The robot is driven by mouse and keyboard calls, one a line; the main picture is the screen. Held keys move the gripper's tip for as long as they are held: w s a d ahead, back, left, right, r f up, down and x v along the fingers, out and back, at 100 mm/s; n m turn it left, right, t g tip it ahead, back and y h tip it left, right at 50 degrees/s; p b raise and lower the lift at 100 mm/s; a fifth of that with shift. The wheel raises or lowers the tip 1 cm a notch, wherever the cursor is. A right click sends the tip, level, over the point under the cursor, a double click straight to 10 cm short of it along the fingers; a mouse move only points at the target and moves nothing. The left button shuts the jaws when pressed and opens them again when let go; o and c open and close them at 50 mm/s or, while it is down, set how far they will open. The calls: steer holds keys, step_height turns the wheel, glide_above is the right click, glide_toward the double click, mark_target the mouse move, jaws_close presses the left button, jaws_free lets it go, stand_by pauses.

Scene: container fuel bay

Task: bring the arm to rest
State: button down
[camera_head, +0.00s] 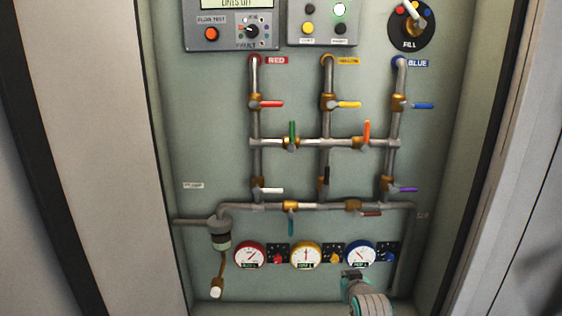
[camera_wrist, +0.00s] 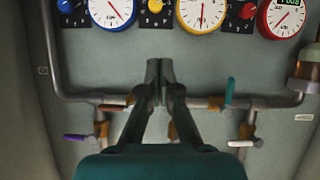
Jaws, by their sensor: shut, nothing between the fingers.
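My gripper (camera_wrist: 159,72) shows in the wrist view with its two dark fingers together and nothing between them. Behind the fingertips lie the panel, pipes and valve levers, with the gauges toward the top of that picture. I see no contact between the fingers and any lever or gauge, but the exact gap cannot be told. In the head view, part of my arm (camera_head: 368,300) shows at the bottom right, below the blue gauge (camera_head: 361,255). The fingers cannot be made out clearly there.
A pale green panel carries pipes with coloured levers, such as the red lever (camera_head: 271,104) and purple lever (camera_head: 407,190). Red (camera_head: 250,255) and yellow (camera_head: 306,256) gauges sit low. A fill knob (camera_head: 411,25) is at top right. Side walls (camera_head: 108,150) flank the bay.

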steer(key=s+f, duration=0.8)
steer(key=s, duration=0.3)
steer(key=s+f, duration=0.8)
steer(key=s, duration=0.4)
steer(key=s+t, duration=0.1)
steer(key=s, duration=1.7)
steer(key=s+r, duration=0.5)
steer(key=s, duration=0.5)
steer(key=s+r+t, duration=0.1)
steer(key=s+r, duration=0.5)
steer(key=s, duration=0.5)
steer(key=shift+a+m, duration=0.3)
steer(key=shift+r, duration=0.2)
